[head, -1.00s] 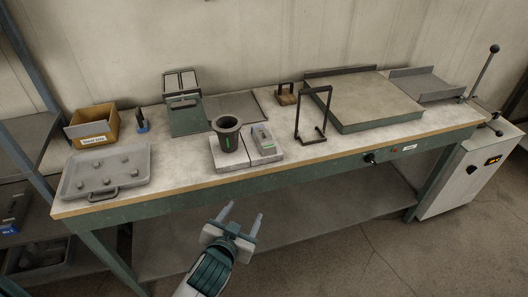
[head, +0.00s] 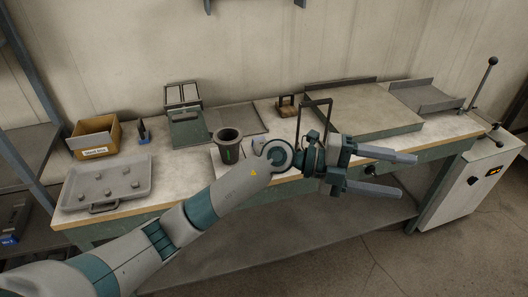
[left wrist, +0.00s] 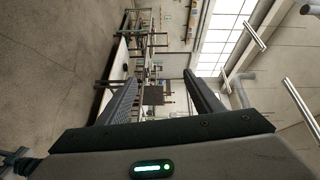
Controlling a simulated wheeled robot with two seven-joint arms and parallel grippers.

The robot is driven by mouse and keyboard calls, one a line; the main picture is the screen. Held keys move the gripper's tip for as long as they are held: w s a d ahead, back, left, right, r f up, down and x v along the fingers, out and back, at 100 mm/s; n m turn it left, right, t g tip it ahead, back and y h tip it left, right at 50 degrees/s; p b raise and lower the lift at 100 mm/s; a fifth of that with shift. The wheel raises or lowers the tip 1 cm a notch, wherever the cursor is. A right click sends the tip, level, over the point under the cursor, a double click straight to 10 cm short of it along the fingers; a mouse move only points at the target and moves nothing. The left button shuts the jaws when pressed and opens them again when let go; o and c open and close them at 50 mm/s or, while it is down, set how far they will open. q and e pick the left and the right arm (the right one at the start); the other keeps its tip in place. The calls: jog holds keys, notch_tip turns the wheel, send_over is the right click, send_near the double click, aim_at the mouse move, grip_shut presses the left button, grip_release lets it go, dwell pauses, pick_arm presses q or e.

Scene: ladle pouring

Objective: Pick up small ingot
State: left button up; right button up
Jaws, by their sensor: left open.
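Several small grey lumps, which look like small ingots (head: 127,169), lie in the grey tray (head: 74,178) at the left end of the bench. My left gripper (head: 408,175) is open and empty, in front of the bench's right half. It points to the right, far from the tray. In the left wrist view its two fingers (left wrist: 160,76) stand apart with nothing between them. The dark crucible (head: 228,138) stands upright mid-bench. My left arm hides most of the pale block around it and the grey piece beside it. My right gripper is not in view.
A cardboard box (head: 94,137) and a small blue-based item (head: 143,131) stand behind the tray. A dark frame (head: 315,102) stands close behind my left gripper. A large flat plate (head: 365,106) and a grey machine with a lever (head: 470,177) are at right.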

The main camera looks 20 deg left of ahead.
pick_arm(q)
jog(key=w+a+f+y, duration=0.8)
jog(key=a+y, duration=0.1)
jog(key=y, duration=0.1)
jog(key=w+a+r+n+y, duration=0.1)
jog(key=w+a+r+y, duration=0.1)
jog(key=a, duration=0.5)
jog(key=w+a+r+n+t+y, duration=0.1)
jog(key=w+a+r+n+y, duration=0.1)
jog(key=a+y, duration=0.3)
jog(key=w+a+r+n+t+y, duration=0.1)
jog(key=w+a+r+n+y, duration=0.1)
jog(key=a, duration=0.7)
jog(key=w+y, duration=0.1)
jog(key=w, duration=0.1)
jog(key=shift+w+a+r+y, duration=0.15)
jog(key=shift+w+y, duration=0.15)
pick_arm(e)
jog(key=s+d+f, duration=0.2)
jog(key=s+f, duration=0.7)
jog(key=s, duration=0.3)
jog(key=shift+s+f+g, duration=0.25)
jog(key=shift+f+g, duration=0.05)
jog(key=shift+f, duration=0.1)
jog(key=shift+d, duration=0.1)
